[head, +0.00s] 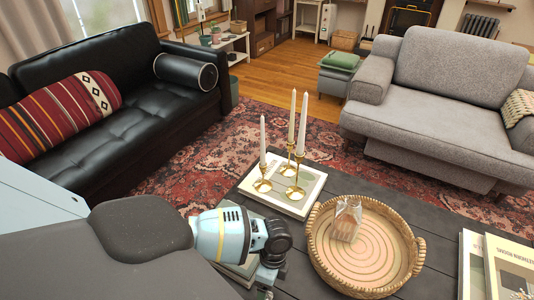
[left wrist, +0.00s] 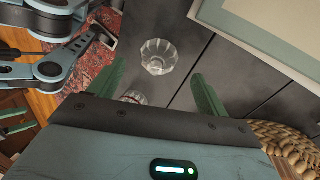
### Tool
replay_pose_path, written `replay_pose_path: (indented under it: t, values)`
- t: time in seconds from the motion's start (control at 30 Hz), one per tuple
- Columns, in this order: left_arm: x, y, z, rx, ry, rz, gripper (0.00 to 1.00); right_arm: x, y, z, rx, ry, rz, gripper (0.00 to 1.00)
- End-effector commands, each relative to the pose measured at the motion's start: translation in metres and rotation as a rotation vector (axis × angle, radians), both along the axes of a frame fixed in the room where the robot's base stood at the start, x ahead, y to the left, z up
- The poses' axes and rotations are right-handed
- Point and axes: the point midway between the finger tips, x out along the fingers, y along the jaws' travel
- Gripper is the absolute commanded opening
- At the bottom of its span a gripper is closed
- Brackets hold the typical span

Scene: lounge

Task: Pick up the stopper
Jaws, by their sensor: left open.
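In the left wrist view a clear, faceted glass piece (left wrist: 158,57), which looks like the stopper, is on the dark table (left wrist: 185,98). It shows between the green fingers of my left gripper (left wrist: 158,72), beyond their tips. The fingers are spread and nothing is held between them. A second small glassy thing (left wrist: 134,97) is partly hidden behind the gripper body; I cannot tell what it is. In the head view my left arm reaches over the near left edge of the table, and the arm hides both glass pieces there.
A black sofa (head: 150,118) and grey armchair (head: 430,125) stand beyond.

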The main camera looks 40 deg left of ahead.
Motion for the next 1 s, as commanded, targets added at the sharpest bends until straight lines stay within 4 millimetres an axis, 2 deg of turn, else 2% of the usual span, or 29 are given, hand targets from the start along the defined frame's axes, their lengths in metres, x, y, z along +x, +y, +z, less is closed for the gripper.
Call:
replay_pose_path:
  t: [0.23,0.5,0.6,0.87,1.0]
  values:
    - [-0.002,-0.002,-0.01,0.0,0.0,0.0,0.77,-0.003,0.0,-0.002,-0.001,0.006,0.002,0.76]
    - [-0.012,-0.01,-0.045,0.001,0.0,0.002,0.77,-0.008,-0.001,-0.008,-0.001,0.018,0.003,0.76]
    - [-0.013,-0.011,-0.052,0.0,0.0,0.0,0.77,-0.008,-0.001,-0.008,-0.001,0.018,0.003,0.76]
    - [-0.013,-0.012,-0.053,0.0,-0.002,0.0,0.77,-0.004,-0.001,-0.007,-0.001,0.01,0.003,0.76]
    - [-0.013,-0.011,-0.053,0.0,-0.002,0.0,0.6,0.0,-0.001,-0.006,-0.001,0.003,0.003,0.76]
